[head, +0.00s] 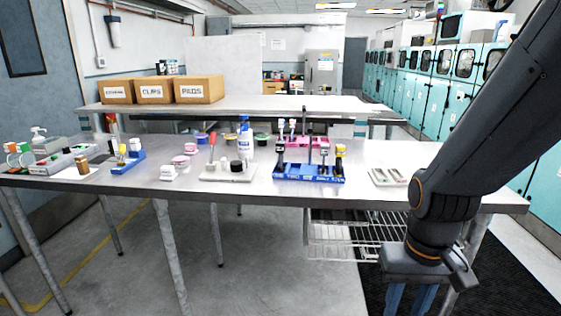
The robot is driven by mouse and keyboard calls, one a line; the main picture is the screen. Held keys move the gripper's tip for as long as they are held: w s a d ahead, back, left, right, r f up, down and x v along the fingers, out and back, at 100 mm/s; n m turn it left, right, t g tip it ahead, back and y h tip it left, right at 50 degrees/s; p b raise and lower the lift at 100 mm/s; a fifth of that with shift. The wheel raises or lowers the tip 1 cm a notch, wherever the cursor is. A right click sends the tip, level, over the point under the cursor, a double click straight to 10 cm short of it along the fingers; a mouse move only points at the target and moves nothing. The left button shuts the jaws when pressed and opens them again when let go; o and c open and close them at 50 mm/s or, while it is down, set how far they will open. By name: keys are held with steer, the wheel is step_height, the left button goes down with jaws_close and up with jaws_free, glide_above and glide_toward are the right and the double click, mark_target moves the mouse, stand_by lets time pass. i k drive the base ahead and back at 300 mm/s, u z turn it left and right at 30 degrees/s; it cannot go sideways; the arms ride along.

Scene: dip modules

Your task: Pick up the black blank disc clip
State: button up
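I cannot tell for sure which item is the black blank disc clip. A small black round piece (236,165) stands on a pale tray (215,174) near the middle of the steel table. Other small dark pieces stand in the blue rack (309,180) to its right, too small to identify. My gripper (410,302) is at the lower right, in front of the table's front edge and below its top, pointing down. Its two blue fingers show apart with a gap between them. Their tips are cut off by the frame's bottom edge. It is away from all the pieces.
A white-and-blue bottle (245,135) stands behind the tray. A pale tray with slots (388,177) lies at the right. A blue stand (128,163) is at the left. Labelled cardboard boxes (155,90) sit on the rear table. A wire shelf (345,238) hangs below the tabletop.

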mark_target(279, 145)
steer(key=k, duration=0.65)
steer(key=u, duration=0.55)
steer(key=i, duration=0.85)
steer(key=u, duration=0.55)
steer(key=i, duration=0.8)
steer(key=z, duration=0.05)
